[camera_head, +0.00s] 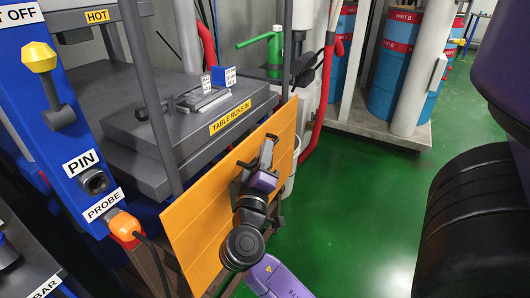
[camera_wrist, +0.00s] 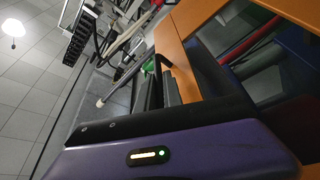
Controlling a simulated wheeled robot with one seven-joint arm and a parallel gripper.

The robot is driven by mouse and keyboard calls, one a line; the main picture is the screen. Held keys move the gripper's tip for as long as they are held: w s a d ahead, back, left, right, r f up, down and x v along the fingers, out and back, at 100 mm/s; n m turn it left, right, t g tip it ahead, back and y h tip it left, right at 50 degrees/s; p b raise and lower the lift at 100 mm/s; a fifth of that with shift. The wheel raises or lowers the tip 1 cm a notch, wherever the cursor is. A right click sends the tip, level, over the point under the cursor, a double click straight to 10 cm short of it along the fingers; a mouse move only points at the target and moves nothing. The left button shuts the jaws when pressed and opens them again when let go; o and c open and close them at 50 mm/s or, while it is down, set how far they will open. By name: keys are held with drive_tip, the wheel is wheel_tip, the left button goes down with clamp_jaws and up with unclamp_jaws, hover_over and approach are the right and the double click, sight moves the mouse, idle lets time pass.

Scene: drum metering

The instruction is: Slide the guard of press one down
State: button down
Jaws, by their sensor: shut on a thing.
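The guard of the press is a flat orange panel (camera_head: 198,232) standing tilted in the picture across the press front, with its upper edge near the press table's lip. My gripper (camera_head: 264,158) is at the outer face of the guard, towards its upper right, and is shut on what looks like the guard's dark handle. The grip itself is mostly hidden by my wrist. In the wrist view, an orange frame part (camera_wrist: 188,58) lies close beside the dark fingers (camera_wrist: 160,88).
The grey press table (camera_head: 120,88) lies behind the guard between dark upright posts. A blue panel (camera_head: 62,125) with a yellow knob and an orange probe plug (camera_head: 124,225) stands left. Blue-and-red drums (camera_head: 398,60) stand at the back right. Green floor (camera_head: 350,215) is clear to the right.

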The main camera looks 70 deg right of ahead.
drive_tip(key=shift+f, duration=0.45)
drive_tip(key=c, duration=1.8)
unclamp_jaws()
drive_tip(key=shift+o, duration=0.2)
drive_tip(key=shift+r, duration=0.2)
drive_tip(key=shift+a, duration=0.15)
drive_tip(key=v, duration=0.7)
drive_tip(key=shift+a, duration=0.3)
drive_tip(key=shift+f, duration=0.1)
